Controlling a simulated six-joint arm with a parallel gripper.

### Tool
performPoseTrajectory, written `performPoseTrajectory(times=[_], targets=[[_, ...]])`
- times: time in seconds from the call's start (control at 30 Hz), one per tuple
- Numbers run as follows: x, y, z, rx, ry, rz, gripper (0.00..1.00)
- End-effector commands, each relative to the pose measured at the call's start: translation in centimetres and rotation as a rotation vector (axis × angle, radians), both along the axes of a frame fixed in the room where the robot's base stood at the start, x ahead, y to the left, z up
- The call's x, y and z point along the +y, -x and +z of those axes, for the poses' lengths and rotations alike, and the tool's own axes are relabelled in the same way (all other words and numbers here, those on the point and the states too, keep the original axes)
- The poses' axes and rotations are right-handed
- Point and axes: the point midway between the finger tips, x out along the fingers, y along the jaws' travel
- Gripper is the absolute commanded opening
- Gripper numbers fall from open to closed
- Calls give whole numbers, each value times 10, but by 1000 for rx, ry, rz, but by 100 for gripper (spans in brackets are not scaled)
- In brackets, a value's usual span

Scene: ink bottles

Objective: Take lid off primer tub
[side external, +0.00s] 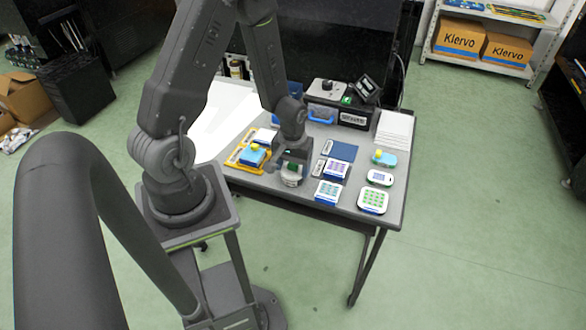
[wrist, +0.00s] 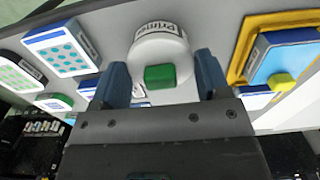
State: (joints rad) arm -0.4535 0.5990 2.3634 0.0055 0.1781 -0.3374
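The primer tub (wrist: 160,50) is round and white, with "Primer" printed on its side, and a green block-shaped knob (wrist: 159,77) shows on its top in the wrist view. My gripper (wrist: 162,72) is open, with one blue-grey finger on each side of the knob and gaps between. In the side external view the tub (side external: 291,180) stands on the table right under my gripper (side external: 293,158), which hides much of its top. Whether the fingers touch the tub's rim is not clear.
A yellow tray (side external: 238,157) holding a blue box stands left of the tub. A dark blue mat (side external: 343,151) and black device (side external: 340,112) lie behind.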

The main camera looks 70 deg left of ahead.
Motion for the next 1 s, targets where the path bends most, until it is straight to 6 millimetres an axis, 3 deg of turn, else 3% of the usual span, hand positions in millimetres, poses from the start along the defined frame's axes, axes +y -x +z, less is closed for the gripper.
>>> performPoseTrajectory(times=[0.23, 0.57, 0.77, 0.9, 1.0], targets=[[0, 0, 0, 0, 0, 0, 46], [0, 0, 3, -1, -1, 0, 46], [0, 0, 21, -2, -1, 0, 46], [0, -1, 44, -6, -1, 0, 46], [18, 18, 56, -3, 0, 11, 46]])
